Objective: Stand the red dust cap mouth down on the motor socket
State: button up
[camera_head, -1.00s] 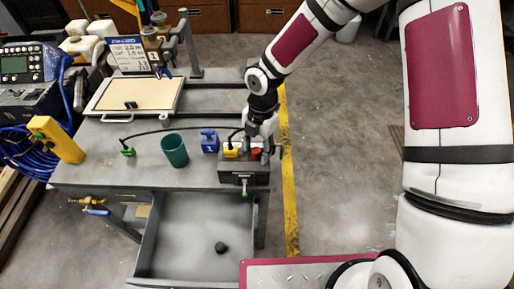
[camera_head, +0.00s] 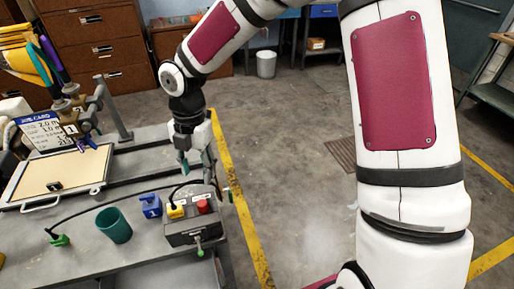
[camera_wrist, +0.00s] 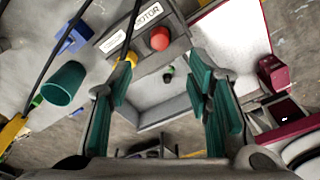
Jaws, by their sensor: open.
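The red dust cap (camera_head: 203,206) stands upright on top of the grey control box (camera_head: 195,232), at the right of the bench. In the wrist view the round red top of the cap (camera_wrist: 160,38) sits beside the MOTOR label. Its mouth is hidden, and the motor socket cannot be made out beneath it. My gripper (camera_head: 194,165) is open and empty above the box, apart from the cap. In the wrist view its teal fingers (camera_wrist: 162,98) are spread wide, with the cap beyond them.
A yellow plug (camera_head: 176,211) with a black cable stands beside the cap. A blue block (camera_head: 151,206), green cup (camera_head: 114,225) and green plug (camera_head: 60,240) lie leftward. A green-tipped lever (camera_head: 198,246) projects from the box front.

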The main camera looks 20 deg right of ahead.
jog(key=s+d+r+m+t+h, duration=0.1)
jog(key=s+d+r+m+t, duration=0.1)
jog(key=s+d+r+m, duration=0.35)
jog(key=s+d+r+m+t+h, duration=0.1)
jog(key=s+d+r+m+h, duration=0.1)
jog(key=d+r+m, duration=0.55)
jog(key=s+d+r+m+t+y, duration=0.1)
jog(key=s+d+r+m, duration=0.1)
jog(key=s+r+m, duration=0.2)
jog(key=s+d+r+m+t+y, duration=0.1)
jog(key=s+r+m, duration=0.3)
jog(key=s+m, duration=0.4)
jog(key=d+m+t, duration=0.1)
jog(key=m, duration=0.2)
jog(key=shift+s+r+m+t, duration=0.2)
jog(key=shift+m+t, duration=0.1)
jog(key=shift+m, duration=0.1)
